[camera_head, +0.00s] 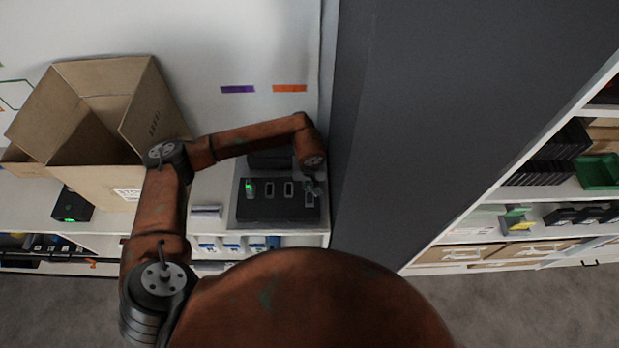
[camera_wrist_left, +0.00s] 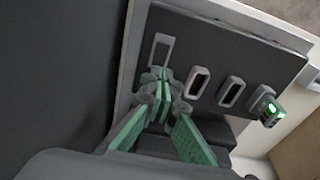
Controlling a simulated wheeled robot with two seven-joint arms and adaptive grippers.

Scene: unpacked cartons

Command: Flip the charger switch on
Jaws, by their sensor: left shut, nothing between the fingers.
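The charger (camera_head: 265,212) is a dark box on the white shelf, with a row of pale-framed slots along its top. A device with a lit green light (camera_head: 249,187) stands in its left slot. The charger also fills much of the left wrist view (camera_wrist_left: 235,50), where the lit device (camera_wrist_left: 266,106) is at the right. The grey rectangular frame at the row's other end (camera_wrist_left: 160,49) looks unlike the dark slots; I take it for the switch. My left gripper (camera_head: 312,186) is shut and empty at this end. Its green-padded fingers (camera_wrist_left: 158,80) are just below the frame; contact is unclear.
An open cardboard box (camera_head: 130,185) stands on the shelf left of the charger, beside a small black unit with a green light (camera_head: 73,206). A dark grey pillar (camera_head: 400,120) rises close to the right of my gripper. Stocked shelves (camera_head: 540,200) are farther right.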

